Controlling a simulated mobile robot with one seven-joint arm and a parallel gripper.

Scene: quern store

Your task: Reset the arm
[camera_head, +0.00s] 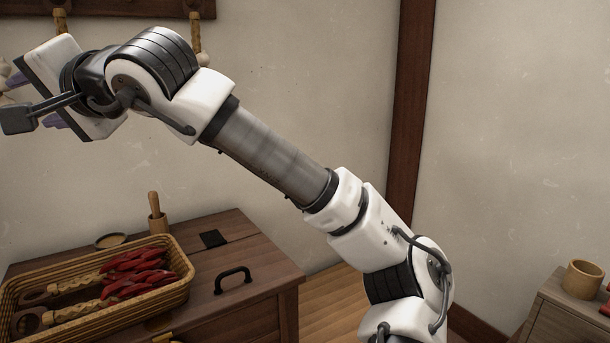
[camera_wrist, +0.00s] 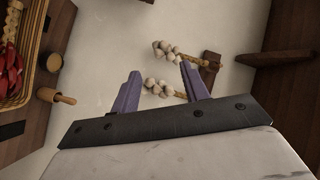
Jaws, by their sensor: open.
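My arm is raised and stretches across the head view to the upper left. My gripper is at its end, seen partly behind the wrist in the head view. In the wrist view, the two purple fingers of my gripper (camera_wrist: 160,88) stand apart with nothing held between them. Garlic strings (camera_wrist: 160,88) on the wall show beyond and between the fingers; I cannot tell how far off they are.
A wooden cabinet (camera_head: 262,262) with a black handle stands at lower left. A cup (camera_head: 582,279) stands on a right-hand cabinet (camera_head: 560,312).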

